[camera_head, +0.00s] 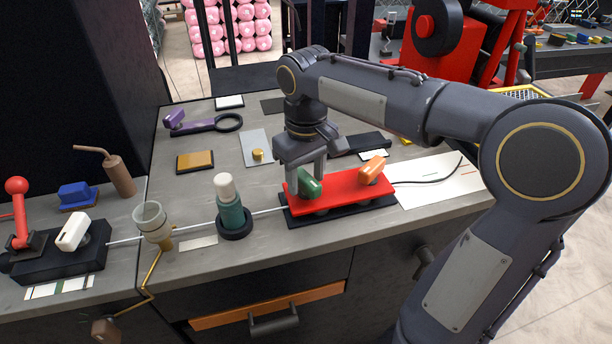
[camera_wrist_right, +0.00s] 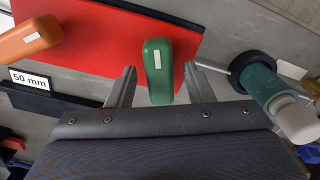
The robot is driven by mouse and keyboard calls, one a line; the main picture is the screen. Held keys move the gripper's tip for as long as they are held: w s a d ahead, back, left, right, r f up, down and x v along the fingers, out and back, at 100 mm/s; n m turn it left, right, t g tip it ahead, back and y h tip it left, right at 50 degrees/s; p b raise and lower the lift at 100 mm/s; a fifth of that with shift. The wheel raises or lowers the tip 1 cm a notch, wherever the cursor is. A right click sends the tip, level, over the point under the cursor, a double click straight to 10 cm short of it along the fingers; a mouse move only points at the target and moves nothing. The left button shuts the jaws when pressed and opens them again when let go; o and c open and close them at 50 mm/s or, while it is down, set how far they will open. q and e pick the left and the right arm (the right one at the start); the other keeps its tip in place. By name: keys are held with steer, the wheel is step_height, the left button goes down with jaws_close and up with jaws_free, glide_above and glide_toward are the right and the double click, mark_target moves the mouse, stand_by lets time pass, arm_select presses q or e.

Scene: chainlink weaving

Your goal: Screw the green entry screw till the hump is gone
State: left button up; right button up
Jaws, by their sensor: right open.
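The green entry screw (camera_head: 311,187) stands on the left end of the red block (camera_head: 338,195). In the right wrist view the green screw (camera_wrist_right: 158,72) is a rounded bar with a white mark. My right gripper (camera_head: 305,180) points down over it, partly covering it in the head view. In the right wrist view its two fingers (camera_wrist_right: 160,76) are open, one on each side of the screw, with gaps between. An orange screw (camera_head: 372,170) is on the block's right end. I cannot make out a hump. My left gripper is not in view.
A pale wire (camera_head: 268,211) enters the block from the left; a dark one (camera_head: 430,182) leaves on the right. A teal bottle (camera_head: 231,212) with a white cap stands left of the block. A funnel cup (camera_head: 151,220) and a purple wrench (camera_head: 200,124) are farther left.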

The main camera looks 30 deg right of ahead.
steer(key=shift+f, duration=0.1)
steer(key=c, duration=1)
steer(key=shift+r+m+p, duration=0.2)
steer(key=shift+m+p, duration=0.65)
steer(key=shift+m, duration=0.35)
steer(key=shift+f+m+p, duration=0.1)
steer(key=shift+m+p, duration=0.3)
steer(key=shift+m, duration=0.7)
steer(key=shift+f+m, duration=0.1)
steer(key=shift+m, duration=0.3)
steer(key=o, duration=1)
